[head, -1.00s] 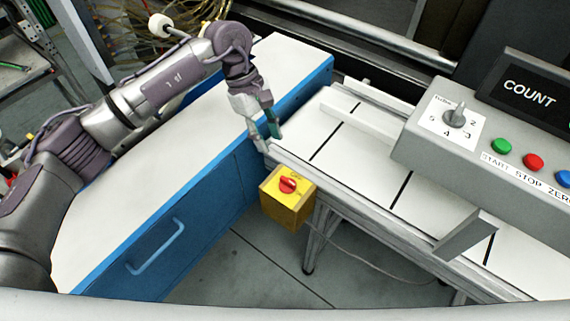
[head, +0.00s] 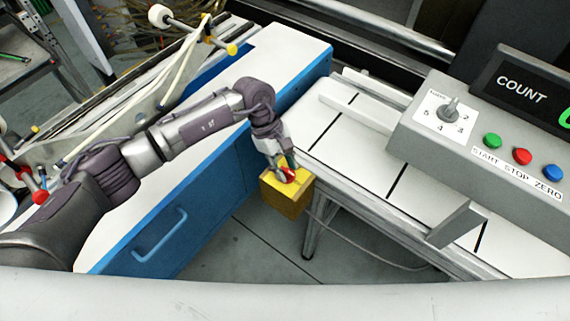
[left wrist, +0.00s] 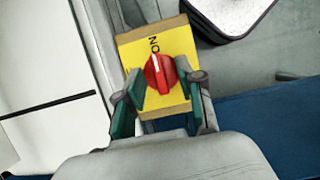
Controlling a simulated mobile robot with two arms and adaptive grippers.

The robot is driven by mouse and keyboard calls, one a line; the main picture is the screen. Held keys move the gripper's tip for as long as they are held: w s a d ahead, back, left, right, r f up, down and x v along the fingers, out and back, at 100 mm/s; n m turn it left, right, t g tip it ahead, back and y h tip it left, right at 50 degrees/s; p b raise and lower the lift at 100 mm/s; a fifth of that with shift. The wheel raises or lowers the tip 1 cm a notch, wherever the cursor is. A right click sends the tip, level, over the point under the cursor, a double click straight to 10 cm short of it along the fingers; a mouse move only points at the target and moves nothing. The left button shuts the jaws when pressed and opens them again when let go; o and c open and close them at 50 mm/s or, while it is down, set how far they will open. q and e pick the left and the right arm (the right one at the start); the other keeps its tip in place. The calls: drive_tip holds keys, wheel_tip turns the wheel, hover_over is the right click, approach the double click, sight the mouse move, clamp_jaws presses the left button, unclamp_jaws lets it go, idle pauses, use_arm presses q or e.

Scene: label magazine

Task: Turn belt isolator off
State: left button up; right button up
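The belt isolator is a yellow box (head: 286,200) with a red knob on top, fixed at the near left end of the white conveyor (head: 375,160). In the left wrist view the red knob (left wrist: 160,75) has a white mark pointing toward the printed word ON. My left gripper (head: 286,174) is over the box top. In the left wrist view its two teal-padded fingers (left wrist: 162,92) are open, one on each side of the knob, with yellow face showing between. The head view partly hides the knob behind the fingers. My right gripper is not in view.
A grey control box (head: 470,137) with a selector dial, green, red and blue buttons and a COUNT display stands on the conveyor at right. A blue cabinet (head: 165,235) with a white top is at left. A rack with rollers (head: 165,75) stands behind my left arm.

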use_arm(q)
drive_tip(key=c, duration=0.7)
clamp_jaws()
